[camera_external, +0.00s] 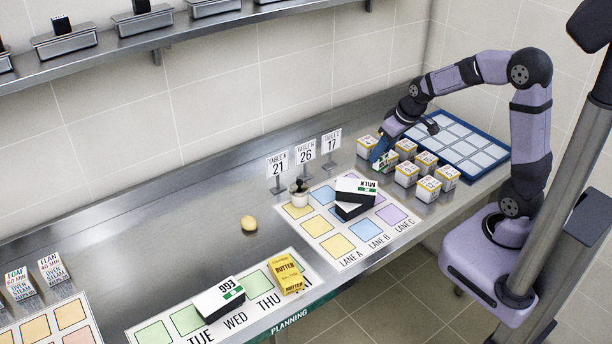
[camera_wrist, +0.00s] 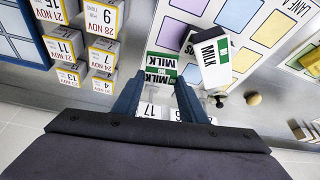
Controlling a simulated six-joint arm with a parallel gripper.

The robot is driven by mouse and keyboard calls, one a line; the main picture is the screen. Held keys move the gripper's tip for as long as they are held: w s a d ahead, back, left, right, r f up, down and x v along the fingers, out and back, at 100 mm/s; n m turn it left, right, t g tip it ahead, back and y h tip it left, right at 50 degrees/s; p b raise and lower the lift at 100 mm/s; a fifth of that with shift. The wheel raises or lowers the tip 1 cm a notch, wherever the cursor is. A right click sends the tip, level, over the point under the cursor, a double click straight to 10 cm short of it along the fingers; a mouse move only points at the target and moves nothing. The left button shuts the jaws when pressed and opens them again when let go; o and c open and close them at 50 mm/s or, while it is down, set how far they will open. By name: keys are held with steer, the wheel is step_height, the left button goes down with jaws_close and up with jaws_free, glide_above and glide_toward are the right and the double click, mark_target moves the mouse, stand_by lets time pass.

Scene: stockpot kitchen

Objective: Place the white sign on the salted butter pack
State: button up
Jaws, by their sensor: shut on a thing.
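My gripper (camera_external: 381,152) is at the back right of the counter, shut on a small white sign (camera_external: 387,162) with green bands. In the wrist view the sign (camera_wrist: 162,66) reads MILK and sits between my two fingertips (camera_wrist: 160,88). The dated boxes are close beside it. I cannot tell whether its bottom touches the counter. The yellow butter pack (camera_external: 284,272) lies far off at the front, on the planning mat near THU. Its lettering reads BUTTER; any word salted is too small to read.
Several dated boxes (camera_external: 406,173) stand by my gripper, in front of a blue-framed tray (camera_external: 462,138). A black-and-white MILK pack (camera_external: 354,193) lies on the lane mat (camera_external: 322,227). Table number signs (camera_external: 305,153) stand behind it. An EGG pack (camera_external: 218,298) lies beside the butter.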

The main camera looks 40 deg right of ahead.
steer(key=shift+n+y, duration=0.3)
steer(key=shift+n, duration=0.6)
steer(key=a, duration=0.3)
steer(key=w+a+b, duration=0.1)
steer(key=a, duration=0.6)
steer(key=shift+w+r, duration=0.2)
steer(key=shift+w, duration=0.15)
steer(key=s+a+n+b, duration=0.1)
steer(key=a+n+b, duration=0.1)
steer(key=a, duration=0.9)
step_height(320, 180, up, 3)
steer(key=n+g+y+b, duration=0.1)
steer(key=n+y+b, duration=0.1)
steer(key=n, duration=0.1)
glide_above(286, 270)
steer(key=shift+d+f+p, duration=0.1)
steer(key=shift+f+p, duration=0.45)
steer(key=shift+f, duration=4.35)
steer(key=shift+f, duration=0.2)
steer(key=o, duration=1)
